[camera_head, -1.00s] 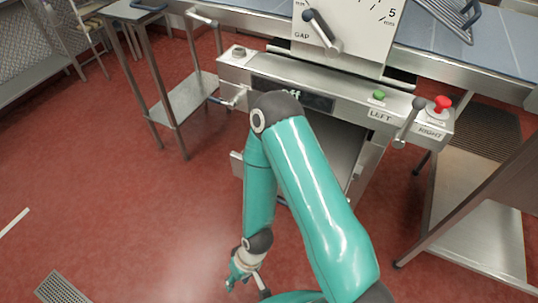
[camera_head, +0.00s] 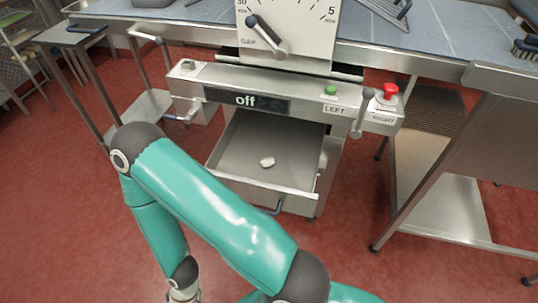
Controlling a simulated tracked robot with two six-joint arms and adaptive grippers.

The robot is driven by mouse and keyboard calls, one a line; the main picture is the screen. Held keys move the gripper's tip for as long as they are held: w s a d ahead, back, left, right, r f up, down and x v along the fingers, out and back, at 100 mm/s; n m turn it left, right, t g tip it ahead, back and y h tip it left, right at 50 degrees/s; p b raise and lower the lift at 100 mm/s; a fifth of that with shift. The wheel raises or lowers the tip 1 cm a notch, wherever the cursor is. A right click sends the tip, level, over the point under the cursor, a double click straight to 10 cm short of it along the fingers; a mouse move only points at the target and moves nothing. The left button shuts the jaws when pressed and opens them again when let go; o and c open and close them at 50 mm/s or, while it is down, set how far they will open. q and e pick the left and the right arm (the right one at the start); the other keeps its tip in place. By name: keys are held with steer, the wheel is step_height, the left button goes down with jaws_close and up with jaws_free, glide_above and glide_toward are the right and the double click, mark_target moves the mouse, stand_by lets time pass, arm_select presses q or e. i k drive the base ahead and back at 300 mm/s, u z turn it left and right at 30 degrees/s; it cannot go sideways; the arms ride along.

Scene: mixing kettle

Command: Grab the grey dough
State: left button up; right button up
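A small pale grey-white lump (camera_head: 267,162), which looks like the dough, lies inside an open metal drawer (camera_head: 232,158) under the machine. It sits near the middle of the drawer floor with nothing touching it. My teal arm comes in from the bottom right, so I take it as my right arm. It bends at an elbow left of the drawer and drops to a wrist at the bottom edge. The gripper fingers are cut off below the picture. My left arm and gripper are not in view.
Metal side tables (camera_head: 455,200) stand right and left. Red floor is free around the drawer.

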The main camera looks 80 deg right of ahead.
mark_target(267, 163)
steer(key=z, duration=0.1)
steer(key=k, duration=1.65)
steer(key=z, duration=0.75)
steer(key=i, duration=1)
